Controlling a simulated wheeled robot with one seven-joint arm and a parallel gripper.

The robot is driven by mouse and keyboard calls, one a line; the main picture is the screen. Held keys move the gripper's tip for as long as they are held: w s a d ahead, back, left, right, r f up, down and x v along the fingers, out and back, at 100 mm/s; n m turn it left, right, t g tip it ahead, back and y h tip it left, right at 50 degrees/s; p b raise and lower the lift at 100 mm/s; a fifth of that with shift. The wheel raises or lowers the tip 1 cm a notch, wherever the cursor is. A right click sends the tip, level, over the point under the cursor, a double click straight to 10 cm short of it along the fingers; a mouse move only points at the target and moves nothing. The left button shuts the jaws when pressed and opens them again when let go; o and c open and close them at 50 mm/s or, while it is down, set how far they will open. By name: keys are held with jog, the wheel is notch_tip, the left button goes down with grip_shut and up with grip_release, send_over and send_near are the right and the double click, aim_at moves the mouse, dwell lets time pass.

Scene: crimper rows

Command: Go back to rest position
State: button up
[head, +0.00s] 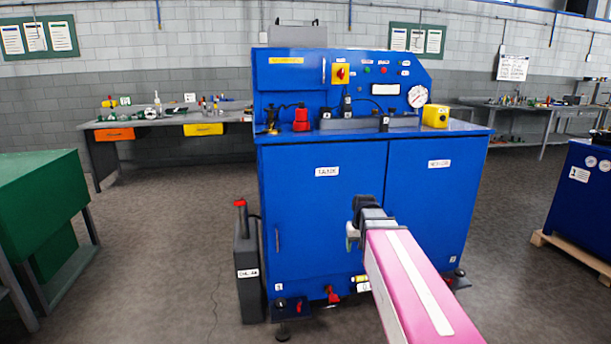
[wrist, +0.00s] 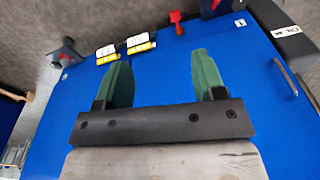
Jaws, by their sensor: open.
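My gripper (wrist: 164,85) shows in the wrist view with its two green fingers spread wide apart and nothing between them. Behind the fingers is the blue front of a large machine cabinet (wrist: 160,60). In the head view my arm, with a pink cover, reaches out from the lower right. My gripper (head: 352,230) is at its far end, in front of the doors of the blue machine (head: 310,215). The fingers are small and partly hidden there. I cannot tell the exact gap between the fingers and the doors.
A black box with a red top (head: 247,262) stands left of the machine. A green bench (head: 40,205) is at the left, and a blue unit on a pallet (head: 582,190) at the right. Workbenches line the back wall. Grey floor is open on both sides of the machine.

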jog(key=s+f+g, duration=0.1)
jog(key=s+f, duration=1.2)
jog(key=shift+s, duration=0.15)
